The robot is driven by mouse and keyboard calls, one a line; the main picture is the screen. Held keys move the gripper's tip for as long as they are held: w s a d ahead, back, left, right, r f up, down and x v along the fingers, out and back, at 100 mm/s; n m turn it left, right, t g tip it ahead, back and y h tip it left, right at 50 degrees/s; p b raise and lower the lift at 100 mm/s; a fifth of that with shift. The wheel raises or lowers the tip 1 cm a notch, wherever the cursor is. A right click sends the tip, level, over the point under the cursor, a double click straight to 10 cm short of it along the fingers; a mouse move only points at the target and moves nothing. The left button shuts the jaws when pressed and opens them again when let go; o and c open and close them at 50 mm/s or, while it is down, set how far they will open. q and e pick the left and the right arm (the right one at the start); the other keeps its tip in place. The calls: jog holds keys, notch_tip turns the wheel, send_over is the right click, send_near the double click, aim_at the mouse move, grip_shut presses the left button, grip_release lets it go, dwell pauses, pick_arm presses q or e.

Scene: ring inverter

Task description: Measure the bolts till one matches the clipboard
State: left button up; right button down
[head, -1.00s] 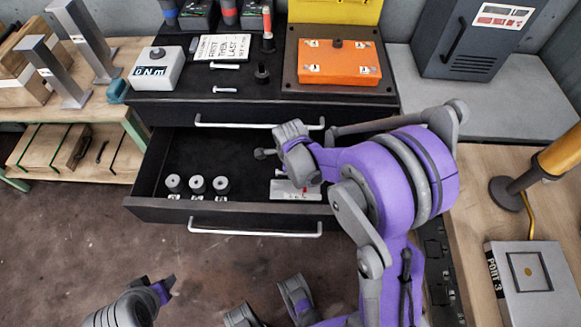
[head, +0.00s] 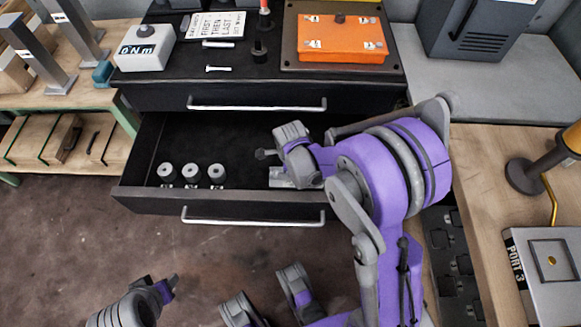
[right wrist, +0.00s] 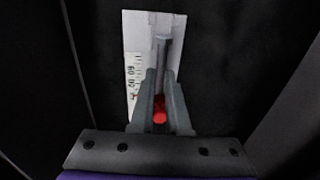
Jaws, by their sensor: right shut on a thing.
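My right gripper (head: 303,176) is over the right part of the open drawer (head: 240,205). In the right wrist view (right wrist: 161,95) its fingers are shut on a slim grey bolt (right wrist: 163,53), with a red piece (right wrist: 160,112) between them. The bolt lies over a white gauge plate (right wrist: 133,60) with scale marks; whether it touches is unclear. The plate (head: 280,178) is partly hidden in the head view. Two pale bolts, one (head: 218,44) above the other (head: 218,69), lie on the cabinet top. My left gripper (head: 168,287) is low at the left, its jaw gap unclear. I cannot identify a clipboard.
Three grey cylinders (head: 191,173) stand at the drawer's left. The drawer's middle is clear.

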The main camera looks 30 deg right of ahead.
jog(key=c, duration=0.8)
grip_release()
jog(key=shift+r, duration=0.1)
jog(key=r+p, duration=0.1)
jog(key=r, duration=0.2)
jog(key=s+r+p, duration=0.1)
jog(key=r, duration=0.3)
jog(key=a+r+p, duration=0.1)
jog(key=r, duration=0.2)
jog(key=shift+s+r, duration=0.25)
jog(key=shift+r, duration=0.05)
